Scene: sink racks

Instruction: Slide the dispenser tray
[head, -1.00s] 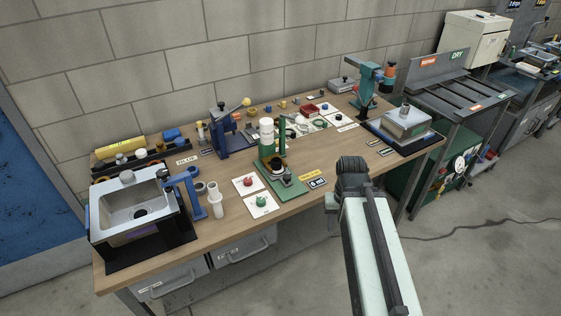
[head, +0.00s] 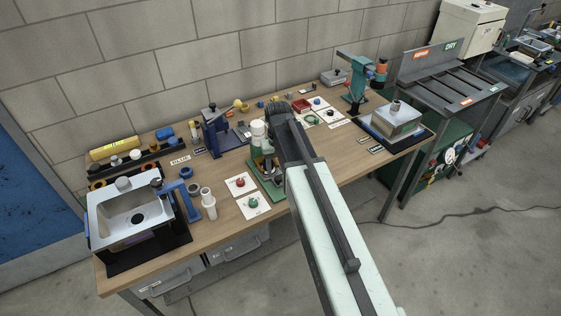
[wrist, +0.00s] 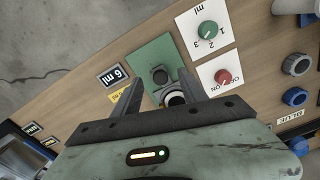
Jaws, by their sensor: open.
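The dispenser stands mid-bench on a green base plate (wrist: 152,53); its white-and-green bottle (head: 258,135) shows left of my arm. In the wrist view a dark round knob (wrist: 160,75), apparently on the dispenser tray, lies between my finger ends, with a pale-rimmed dark ring (wrist: 174,98) just behind it. My gripper (wrist: 160,77) is open, with one finger on each side of the knob. Whether a finger touches it, I cannot tell.
Beside the base are a card with a green dial knob (wrist: 208,29) and an on/off card with a red knob (wrist: 222,77). A "6 ml" label (wrist: 115,75) lies opposite.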

